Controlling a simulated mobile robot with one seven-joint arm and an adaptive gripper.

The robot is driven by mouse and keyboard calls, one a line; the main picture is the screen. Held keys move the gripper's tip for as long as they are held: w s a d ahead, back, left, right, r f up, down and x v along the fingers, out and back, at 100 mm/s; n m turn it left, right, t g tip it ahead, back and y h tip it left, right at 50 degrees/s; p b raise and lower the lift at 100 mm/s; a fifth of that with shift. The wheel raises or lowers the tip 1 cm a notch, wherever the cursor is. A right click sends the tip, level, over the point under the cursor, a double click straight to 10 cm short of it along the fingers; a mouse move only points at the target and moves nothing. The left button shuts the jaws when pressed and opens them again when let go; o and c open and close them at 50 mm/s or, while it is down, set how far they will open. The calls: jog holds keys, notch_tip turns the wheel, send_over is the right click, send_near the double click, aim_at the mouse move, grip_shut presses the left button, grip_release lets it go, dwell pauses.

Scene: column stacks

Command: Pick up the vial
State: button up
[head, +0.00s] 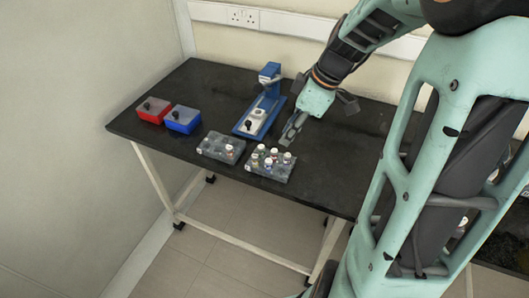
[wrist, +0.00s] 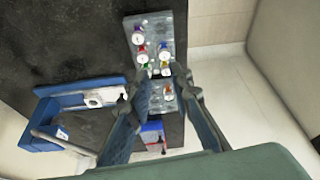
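Several small vials with white and coloured caps stand upright in the right grey rack (head: 283,176), which also shows in the wrist view (wrist: 168,25). A single vial (head: 229,149) stands in the left grey rack (head: 212,150); a vial with an orange-red label (wrist: 168,92) shows nearer my fingers in the wrist view. Which vial the task means cannot be told. My gripper (head: 290,132) is above the table just behind the right rack. In the wrist view my gripper (wrist: 160,80) has its fingers spread wide with nothing held between them. The fingers partly hide the racks' sides.
A blue stand (head: 262,108) with a white part is left of my gripper, behind the racks. A red box (head: 153,110) and a blue box (head: 182,119) are at the table's left. The black table (head: 205,80) is bare at the back left.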

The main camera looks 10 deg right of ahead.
send_over(268, 160)
jog(key=s+d, duration=0.1)
jog(key=d, duration=0.1)
jog(key=shift+y, duration=0.3)
notch_tip(268, 160, down, 6)
jog(key=shift+s+d+f+b, duration=0.1)
jog(key=shift+s+b, duration=0.05)
jog(key=shift+b, duration=0.2)
jog(key=shift+x, duration=2.4)
jog(key=c, duration=0.5)
